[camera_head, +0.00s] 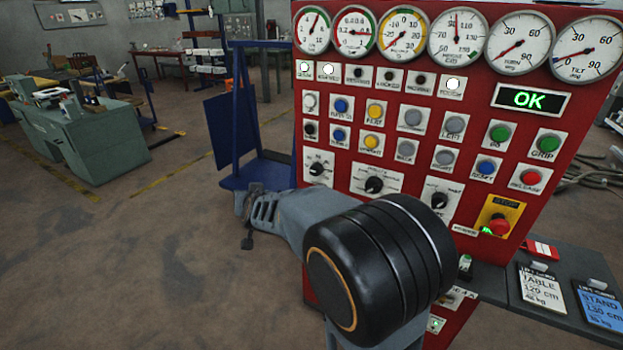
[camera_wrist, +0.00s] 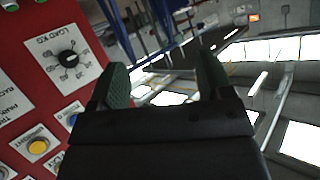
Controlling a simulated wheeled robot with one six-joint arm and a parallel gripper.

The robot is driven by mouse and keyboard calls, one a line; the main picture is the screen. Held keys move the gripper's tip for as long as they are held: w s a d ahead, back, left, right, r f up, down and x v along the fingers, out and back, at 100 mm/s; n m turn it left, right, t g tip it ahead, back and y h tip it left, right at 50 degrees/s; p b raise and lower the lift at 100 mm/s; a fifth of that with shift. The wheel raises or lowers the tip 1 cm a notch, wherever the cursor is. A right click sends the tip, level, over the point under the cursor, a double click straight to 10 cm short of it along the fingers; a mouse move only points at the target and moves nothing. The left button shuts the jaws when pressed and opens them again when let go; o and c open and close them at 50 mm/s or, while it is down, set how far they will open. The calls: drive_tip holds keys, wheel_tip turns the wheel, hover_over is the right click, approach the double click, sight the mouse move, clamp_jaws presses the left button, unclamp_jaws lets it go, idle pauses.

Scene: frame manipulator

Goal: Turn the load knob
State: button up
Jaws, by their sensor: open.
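The load knob (camera_wrist: 68,58) is a black round knob on a white plate marked LOAD KG, at the upper left of the wrist view. In the head view the load knob (camera_head: 317,168) appears to be the leftmost of three black knobs on the red panel (camera_head: 285,340). My gripper (camera_wrist: 163,82) is open, with two dark green-padded fingers and nothing between them. It is apart from the knob, which lies to the left of the fingers in the wrist view.
Gauges (camera_head: 378,32), buttons and a red stop button (camera_head: 498,225) share the panel. A dark shelf with cards (camera_head: 541,290) is at the lower right. A blue frame (camera_head: 238,120) stands behind, left of the panel. The floor at left is open.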

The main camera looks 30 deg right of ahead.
drive_tip(key=w+d+f+m+h, duration=0.3)
drive_tip(key=w+d+m+h, duration=0.15)
drive_tip(key=d, duration=0.25)
drive_tip(key=m+g+h+b, duration=0.2)
drive_tip(key=m+g+h, duration=0.15)
drive_tip(key=h, duration=0.45)
approach(314, 173)
drive_tip(key=p+x, duration=0.2)
drive_tip(key=x, duration=0.7)
drive_tip(key=shift+d, duration=0.3)
drive_tip(key=shift+c, duration=0.2)
drive_tip(key=c, duration=0.9)
